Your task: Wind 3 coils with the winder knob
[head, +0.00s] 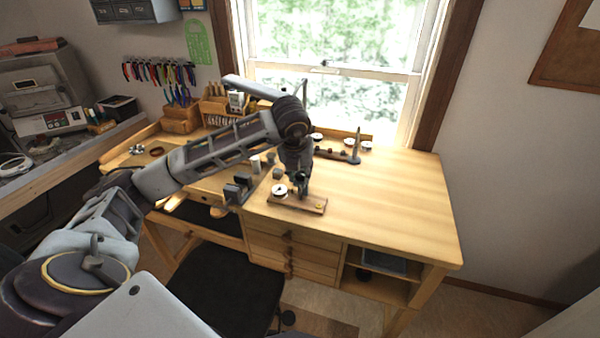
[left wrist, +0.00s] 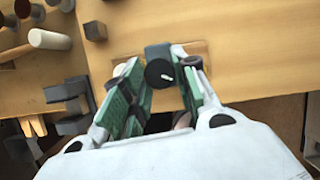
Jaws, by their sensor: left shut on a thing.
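The winder is a small wooden board (head: 313,206) near the front edge of the bench, with a white spool (head: 280,190) on its left part and a small brass-coloured piece at its right end. My left gripper (head: 302,190) points down over the middle of the board and is shut on the winder knob. In the left wrist view, the dark round knob (left wrist: 158,73) with a pale mark shows between the green finger pads, and part of the wooden board (left wrist: 190,48) shows behind. The fingers hide much of the winder. My right gripper is not in view.
The wooden bench (head: 390,195) is clear to the right. Dark metal blocks (head: 238,188) stand close on the left. A rack with spools and an upright post (head: 356,150) stands behind, below the window. Wooden tool holders (head: 181,120) are at the back left.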

